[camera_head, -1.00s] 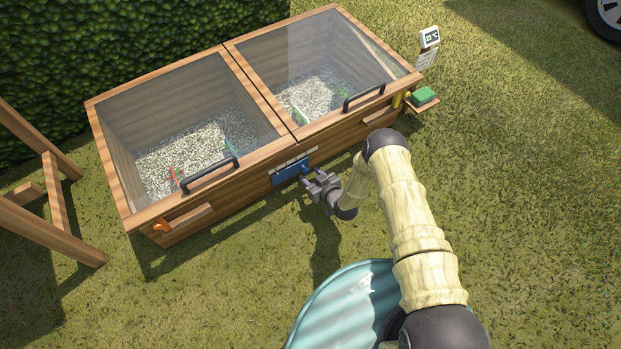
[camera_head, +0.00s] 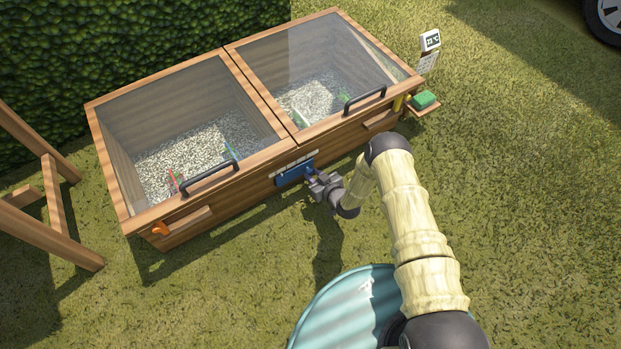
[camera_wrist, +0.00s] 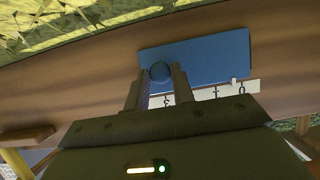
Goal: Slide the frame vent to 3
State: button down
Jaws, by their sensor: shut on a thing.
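The frame vent is a blue sliding plate (camera_head: 290,176) on the front wall of the wooden cold frame (camera_head: 240,198), below a pale scale strip (camera_head: 293,163). The scale (camera_wrist: 205,95) looks upside down there. A small white pointer (camera_wrist: 234,80) sits close to the 0 mark; the fingers partly cover the other numbers.
Two glazed lids with black handles (camera_head: 209,178) (camera_head: 365,100) are closed on the frame. An orange latch (camera_head: 160,229) is at the left, and a green block (camera_head: 424,99) on a small shelf at the right. A wooden stand (camera_head: 50,210) is far left. Grass in front is open.

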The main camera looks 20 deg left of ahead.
jog(key=w+d+b, duration=0.1)
jog(key=w+d, duration=0.2)
jog(key=w, duration=0.1)
jog(key=w+d+b, duration=0.1)
jog(key=w+d, duration=0.2)
jog(key=w, duration=0.1)
jog(key=shift+d+f, duration=0.1)
jog(key=shift+d, duration=0.3)
jog(key=shift+w+d, duration=0.15)
jog(key=shift+d, duration=0.05)
jog(key=c, duration=1.2)
grip_release()
jog(key=shift+w, duration=0.1)
jog(key=shift+s+d+r, duration=0.3)
jog(key=shift+s+r, duration=0.05)
jog(key=p+v, duration=0.9)
jog(key=v, duration=0.7)
jog(key=shift+s+d, duration=0.15)
